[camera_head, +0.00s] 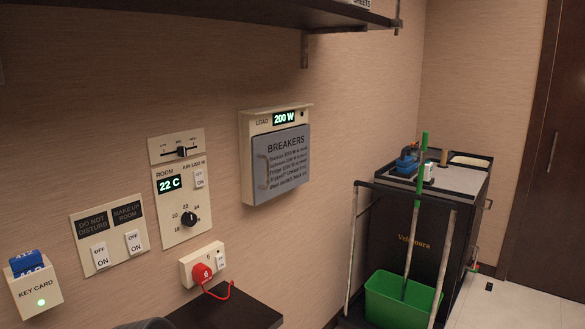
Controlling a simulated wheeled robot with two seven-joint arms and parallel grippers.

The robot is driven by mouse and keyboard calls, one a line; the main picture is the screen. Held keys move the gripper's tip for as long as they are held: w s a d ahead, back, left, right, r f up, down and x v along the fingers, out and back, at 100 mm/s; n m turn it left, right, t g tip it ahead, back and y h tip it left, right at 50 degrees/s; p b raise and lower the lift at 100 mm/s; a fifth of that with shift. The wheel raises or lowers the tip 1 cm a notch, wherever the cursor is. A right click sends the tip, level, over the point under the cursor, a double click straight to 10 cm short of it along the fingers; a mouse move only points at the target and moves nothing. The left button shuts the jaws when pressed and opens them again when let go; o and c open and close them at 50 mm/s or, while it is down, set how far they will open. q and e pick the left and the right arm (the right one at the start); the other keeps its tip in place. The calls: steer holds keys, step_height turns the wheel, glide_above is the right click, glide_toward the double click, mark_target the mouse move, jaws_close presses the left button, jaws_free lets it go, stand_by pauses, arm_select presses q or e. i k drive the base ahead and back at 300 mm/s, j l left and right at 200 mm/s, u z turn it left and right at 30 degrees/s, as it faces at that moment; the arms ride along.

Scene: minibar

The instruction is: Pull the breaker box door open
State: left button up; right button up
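A small bar handle (264,176) sits near the door's left edge. The breakers behind the door are hidden. Neither of my grippers can be made out in the view, and nothing touches the door or handle.
A dark shelf (270,12) juts out above the box. Below, a red plug (202,273) sits above a dark ledge (230,310). A cleaning cart (395,230) with a green bucket stands right.

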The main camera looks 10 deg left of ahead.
mark_target(280, 159)
steer(key=i+l, duration=0.3)
steer(key=i+l+u, duration=0.15)
steer(key=i+l, duration=0.15)
steer(key=l, duration=0.2)
steer(key=i+l, duration=0.3)
steer(key=i+l+u, duration=0.15)
steer(key=i+l, duration=0.15)
steer(key=l, duration=0.25)
